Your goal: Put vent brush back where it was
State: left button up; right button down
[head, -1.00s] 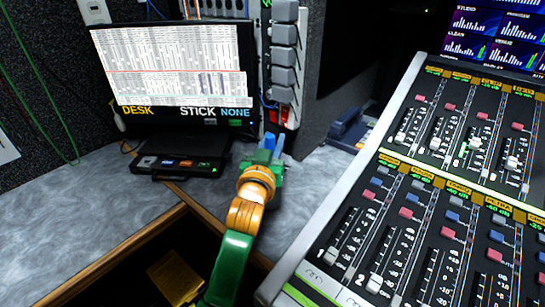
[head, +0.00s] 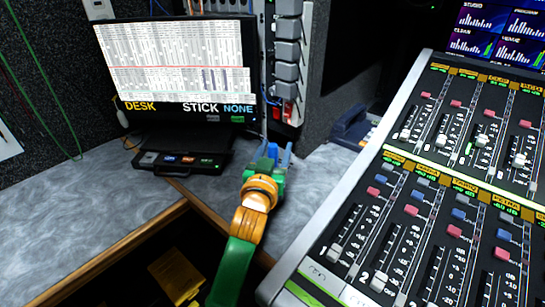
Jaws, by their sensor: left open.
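I cannot make out the vent brush in the head view. My left gripper (head: 279,153) has blue fingers that point away from me. They stand apart, with nothing visible held between them. It is over the grey worktop (head: 305,180), right of the small black button unit and left of the mixing console. The gripper body hides part of the worktop under it. My right gripper is not in view.
A monitor (head: 180,70) reading "DESK STICK NONE" stands behind the black button unit (head: 182,161). The large mixing console (head: 410,235) fills the right. Grey modules (head: 287,50) and red switches (head: 287,110) are on the rack behind. A dark open recess with a yellow item (head: 175,275) lies below.

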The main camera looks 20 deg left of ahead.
pick_arm(q)
jog(key=s+d, duration=0.1)
jog(key=s, duration=1)
jog(key=shift+s+d, duration=0.2)
jog(key=shift+s, duration=0.15)
jog(key=shift+f, duration=0.1)
